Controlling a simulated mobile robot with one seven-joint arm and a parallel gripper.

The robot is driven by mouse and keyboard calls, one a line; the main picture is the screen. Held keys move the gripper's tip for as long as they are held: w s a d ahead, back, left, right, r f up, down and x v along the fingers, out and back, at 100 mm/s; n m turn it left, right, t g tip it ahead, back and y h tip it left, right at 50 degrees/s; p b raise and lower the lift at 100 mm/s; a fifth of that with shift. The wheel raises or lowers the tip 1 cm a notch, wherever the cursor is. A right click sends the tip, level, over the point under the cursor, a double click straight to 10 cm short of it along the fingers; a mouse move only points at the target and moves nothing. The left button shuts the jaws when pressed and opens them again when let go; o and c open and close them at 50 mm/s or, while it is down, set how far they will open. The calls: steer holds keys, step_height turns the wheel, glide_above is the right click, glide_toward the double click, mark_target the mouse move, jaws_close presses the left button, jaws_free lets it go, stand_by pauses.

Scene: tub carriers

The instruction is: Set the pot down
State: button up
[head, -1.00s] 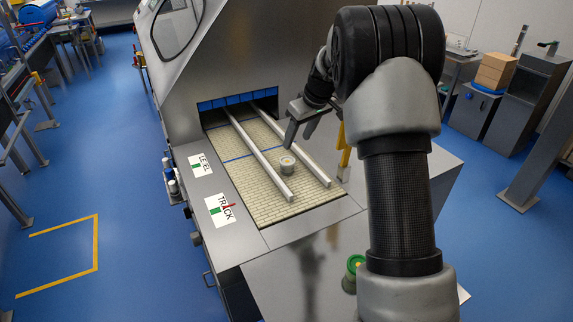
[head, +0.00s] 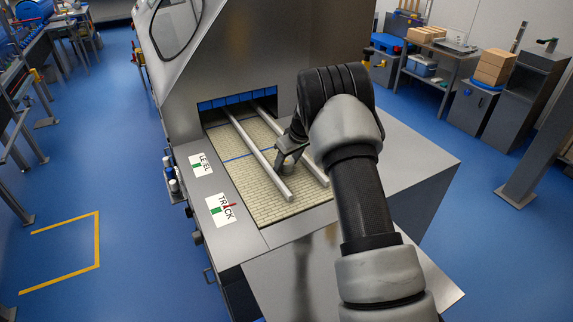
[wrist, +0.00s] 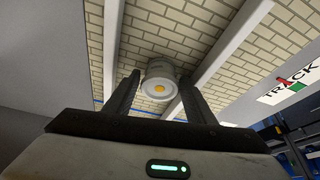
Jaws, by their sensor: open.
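The pot (wrist: 160,72) is a small pale grey round pot with a yellow centre. In the wrist view it stands between the two rails on the tan slatted belt (wrist: 160,38). My gripper (wrist: 160,79) is open, with one finger at each side of the pot; whether the fingers touch it I cannot tell. In the head view my gripper (head: 288,160) is low over the belt between the rails, and it hides the pot there.
The left rail (head: 257,154) and the right rail (head: 316,171) run into the machine opening with its blue strip curtain (head: 220,102). LEVEL (head: 201,165) and TRACK (head: 222,209) labels lie on the left ledge. My arm covers part of the right side.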

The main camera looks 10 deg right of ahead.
steer(key=c, duration=0.9)
